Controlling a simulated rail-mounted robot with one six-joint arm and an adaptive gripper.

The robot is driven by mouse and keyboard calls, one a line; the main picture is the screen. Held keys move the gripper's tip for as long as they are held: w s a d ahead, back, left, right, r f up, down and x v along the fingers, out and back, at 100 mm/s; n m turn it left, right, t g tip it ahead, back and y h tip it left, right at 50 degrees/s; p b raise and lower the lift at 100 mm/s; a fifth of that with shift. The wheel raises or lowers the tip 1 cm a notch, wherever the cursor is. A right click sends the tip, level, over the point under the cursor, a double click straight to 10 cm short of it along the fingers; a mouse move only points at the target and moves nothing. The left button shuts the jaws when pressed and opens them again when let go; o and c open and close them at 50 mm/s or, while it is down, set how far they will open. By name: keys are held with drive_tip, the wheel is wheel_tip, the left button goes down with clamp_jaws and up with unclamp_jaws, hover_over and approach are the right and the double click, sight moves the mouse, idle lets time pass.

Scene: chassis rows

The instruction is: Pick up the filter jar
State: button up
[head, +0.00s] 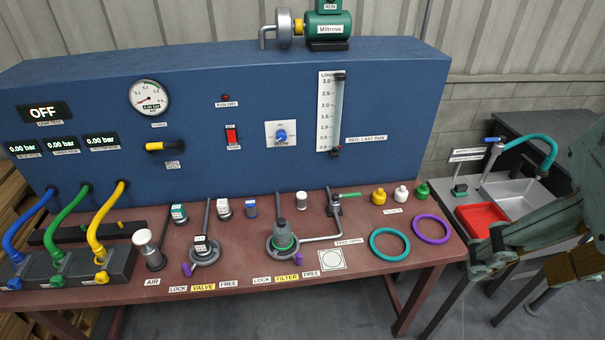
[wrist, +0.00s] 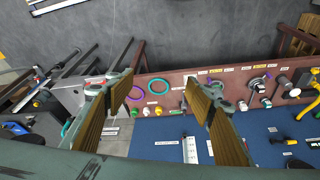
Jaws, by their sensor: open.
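What appears to be the filter jar (head: 282,238) is a dark grey domed piece with a green band near its base. It stands upright in a round grey seat on the red-brown bench, behind the FILTER label (head: 287,279). A purple lever (head: 298,258) sticks out at the seat's front right. My gripper (wrist: 158,82) is open and empty, with wood-coloured pads on both fingers. In the head view it is at the far right, beyond the bench's right end and well apart from the jar. The jar is not clear in the wrist view.
A bent grey pipe (head: 322,238) and a green-handled valve (head: 346,195) stand right of the jar. The valve seat (head: 204,250) stands left. A teal ring (head: 389,244) and purple ring (head: 431,229) lie on the bench. A red tray (head: 482,219) and sink are near my gripper.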

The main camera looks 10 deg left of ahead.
drive_tip(key=w+a+n+g, duration=0.1)
drive_tip(key=w+a+n, duration=0.4)
drive_tip(key=w, duration=0.8)
drive_tip(key=n+g+p, duration=0.2)
drive_tip(key=n+g, duration=0.1)
drive_tip(key=n, duration=1.3)
hover_over(281, 221)
drive_tip(key=f, duration=3.3)
drive_tip(key=shift+w+d+f, duration=0.1)
drive_tip(key=shift+d+f, duration=0.15)
drive_tip(key=shift+a+f+n, duration=0.25)
drive_tip(key=shift+f+n, duration=0.05)
drive_tip(key=shift+f, duration=0.1)
wheel_tip(281, 221, down, 7)
drive_tip(key=shift+f, duration=0.7)
